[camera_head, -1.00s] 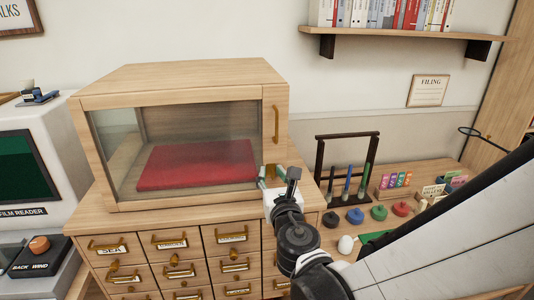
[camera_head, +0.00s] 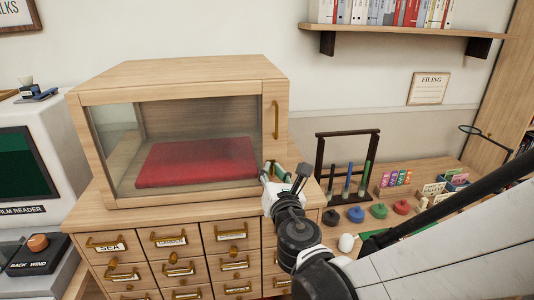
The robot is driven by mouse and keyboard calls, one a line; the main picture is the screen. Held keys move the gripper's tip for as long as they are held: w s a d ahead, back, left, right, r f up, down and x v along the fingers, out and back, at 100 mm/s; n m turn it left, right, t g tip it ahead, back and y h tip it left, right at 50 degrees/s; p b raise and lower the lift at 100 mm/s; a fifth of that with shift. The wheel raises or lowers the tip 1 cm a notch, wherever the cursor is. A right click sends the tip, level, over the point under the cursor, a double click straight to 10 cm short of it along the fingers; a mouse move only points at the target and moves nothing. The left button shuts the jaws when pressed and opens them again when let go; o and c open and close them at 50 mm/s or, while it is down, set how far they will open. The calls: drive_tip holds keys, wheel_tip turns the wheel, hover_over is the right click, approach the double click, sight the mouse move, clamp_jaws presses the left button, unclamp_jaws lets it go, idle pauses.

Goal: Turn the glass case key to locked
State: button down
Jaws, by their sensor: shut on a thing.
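The glass case (camera_head: 180,75) is a wooden box with a glass front, standing on the drawer cabinet, with a red cushion (camera_head: 200,160) inside. A brass handle (camera_head: 277,119) runs upright on its right front post. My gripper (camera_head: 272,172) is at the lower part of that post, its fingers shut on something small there. The key and its lock are mostly hidden by the fingers, so I cannot tell which way the key is turned.
Below is a wooden drawer cabinet (camera_head: 205,231) with brass pulls. To the right, a desk holds a dark rack (camera_head: 347,170) and several coloured round stamps (camera_head: 379,212). A film reader (camera_head: 25,170) stands at the left. A book shelf (camera_head: 420,33) hangs above.

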drive_tip(key=m+b, duration=0.1)
drive_tip(key=m, duration=0.3)
drive_tip(key=shift+f+m+b, duration=0.1)
drive_tip(key=shift+m+b, duration=0.2)
drive_tip(key=shift+b, duration=0.05)
drive_tip(key=m+b, duration=0.1)
drive_tip(key=m, duration=0.2)
drive_tip(key=shift+d+m, duration=0.1)
drive_tip(key=shift+m, duration=0.2)
drive_tip(key=m+b, duration=0.1)
drive_tip(key=m, duration=0.2)
drive_tip(key=shift+m, duration=0.3)
drive_tip(key=shift+m+b, duration=0.4)
drive_tip(key=shift+m, duration=1.3)
drive_tip(key=c, duration=1.9)
unclamp_jaws()
drive_tip(key=shift+c, duration=0.2)
drive_tip(key=shift+s, duration=0.1)
drive_tip(key=s+d, duration=0.1)
drive_tip(key=s, duration=1)
drive_tip(key=shift+s+d, duration=0.35)
